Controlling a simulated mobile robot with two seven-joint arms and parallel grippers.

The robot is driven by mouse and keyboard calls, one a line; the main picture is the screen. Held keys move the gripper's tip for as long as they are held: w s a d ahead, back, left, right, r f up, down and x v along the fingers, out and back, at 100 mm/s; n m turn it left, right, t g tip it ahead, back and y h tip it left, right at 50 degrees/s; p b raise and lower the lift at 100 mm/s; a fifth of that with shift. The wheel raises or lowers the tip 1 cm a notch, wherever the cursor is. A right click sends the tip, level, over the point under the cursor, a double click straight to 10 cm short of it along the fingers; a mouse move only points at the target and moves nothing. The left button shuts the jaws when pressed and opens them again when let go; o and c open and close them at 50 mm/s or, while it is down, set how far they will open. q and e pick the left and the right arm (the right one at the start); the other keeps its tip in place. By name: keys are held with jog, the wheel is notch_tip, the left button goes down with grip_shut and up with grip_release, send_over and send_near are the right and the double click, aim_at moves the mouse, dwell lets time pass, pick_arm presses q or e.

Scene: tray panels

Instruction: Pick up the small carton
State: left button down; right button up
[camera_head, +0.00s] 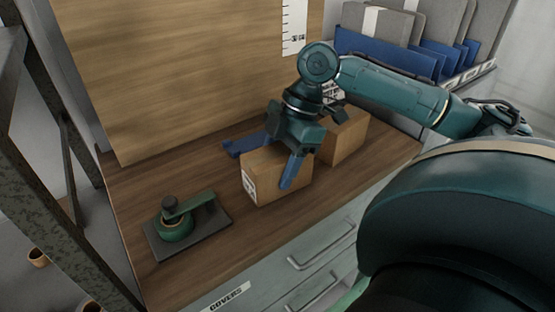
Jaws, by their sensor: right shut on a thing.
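The small carton (265,182) is a brown cardboard box with a white label on its left face. It is on or just above the wooden bench top (200,265); I cannot tell whether it touches. My right gripper (278,162) comes down over it from above, with blue fingers on either side, shut on the carton. The near finger lies against its front face; the far finger is partly hidden behind the box. My left gripper is not in view.
A second brown box (347,141) stands close behind and to the right of the carton. A green tape-dispenser-like tool (178,222) sits on a dark plate at the left front. A wooden panel (190,70) stands behind. Drawers with handles (320,250) are below the front edge.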

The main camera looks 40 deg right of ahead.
jog(key=c, duration=0.5)
jog(key=shift+o, duration=0.2)
